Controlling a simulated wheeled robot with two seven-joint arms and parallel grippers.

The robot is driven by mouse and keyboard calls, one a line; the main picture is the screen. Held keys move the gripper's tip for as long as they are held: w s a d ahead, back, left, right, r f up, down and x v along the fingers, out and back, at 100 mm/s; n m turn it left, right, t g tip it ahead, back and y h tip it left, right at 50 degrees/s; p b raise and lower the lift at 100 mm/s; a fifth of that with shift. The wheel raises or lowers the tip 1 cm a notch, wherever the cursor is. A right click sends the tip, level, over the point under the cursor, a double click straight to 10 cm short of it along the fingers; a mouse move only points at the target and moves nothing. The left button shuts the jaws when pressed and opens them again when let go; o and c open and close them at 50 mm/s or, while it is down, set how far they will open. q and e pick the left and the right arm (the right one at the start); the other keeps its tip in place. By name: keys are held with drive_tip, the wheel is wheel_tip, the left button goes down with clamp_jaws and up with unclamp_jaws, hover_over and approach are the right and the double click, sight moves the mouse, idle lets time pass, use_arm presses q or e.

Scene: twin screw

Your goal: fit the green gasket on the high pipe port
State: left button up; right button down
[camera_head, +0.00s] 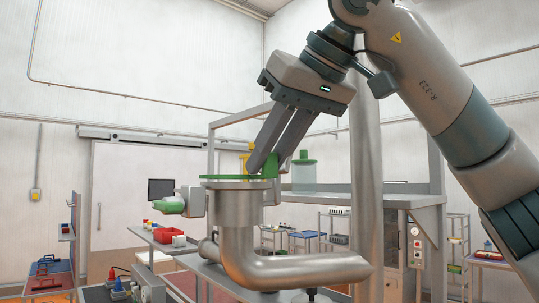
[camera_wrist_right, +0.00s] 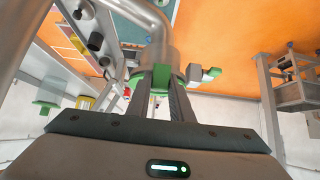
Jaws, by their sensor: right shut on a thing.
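The green gasket (camera_head: 222,178) is a thin flat disc, lying level at the top of the high pipe port (camera_head: 236,200), a grey metal flange on a bent pipe. It looks roughly centred over the port; I cannot tell whether it touches the rim. My right gripper (camera_head: 262,168) comes down from the upper right and is shut on the gasket's upright green tab at its right side. In the right wrist view, green (camera_wrist_right: 160,78) shows between the right fingertips (camera_wrist_right: 158,88), against the metal pipe. My left gripper is not in view.
A thick vertical pipe (camera_head: 367,170) stands just right of the port. A glass vessel with a green lid (camera_head: 304,160) stands on a shelf behind. A grey and green fitting (camera_head: 172,205) is left of the port.

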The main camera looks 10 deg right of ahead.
drive_tip(key=shift+f, duration=0.3)
drive_tip(key=c, duration=1.5)
unclamp_jaws()
drive_tip(key=shift+r, duration=0.1)
drive_tip(key=shift+s+d+r, duration=0.2)
drive_tip(key=shift+s+r, duration=0.1)
drive_tip(key=shift+b+v, duration=1.1)
drive_tip(key=shift+v, duration=7.15)
drive_tip(key=shift+f, duration=0.1)
